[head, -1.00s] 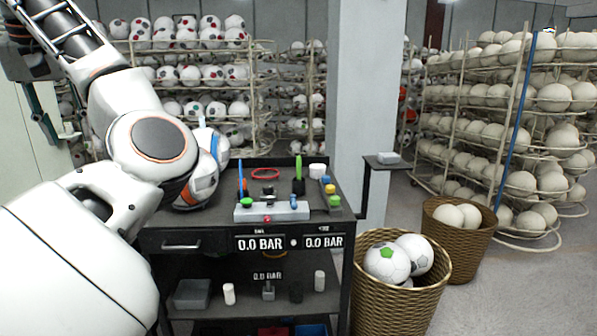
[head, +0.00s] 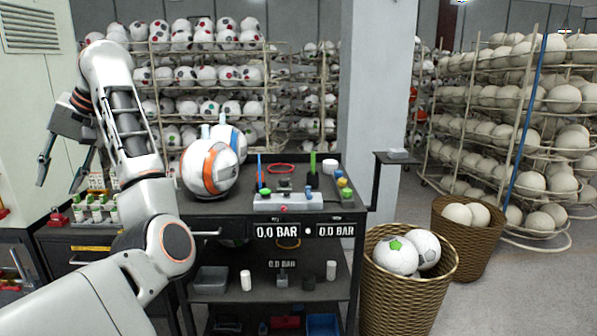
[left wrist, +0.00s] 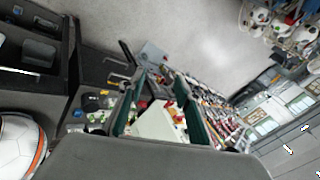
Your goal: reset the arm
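My left arm (head: 165,240) rises from the lower left and bends up and back at the left of the head view. My left gripper (head: 58,186) hangs down at the far left, its two dark fingers spread apart with nothing between them. In the left wrist view the two dark green fingers (left wrist: 160,115) also stand apart, with cluttered tools beyond them. The gripper is left of the black cart (head: 230,206) and clear of the white and orange ball (head: 209,167) on it. My right gripper is not in view.
Two wicker baskets of balls, one near (head: 405,295) and one farther back (head: 466,240), stand right of the cart. Racks of balls (head: 200,75) line the back. A workbench with small bottles (head: 98,207) is at left. A pillar (head: 370,100) stands behind the cart.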

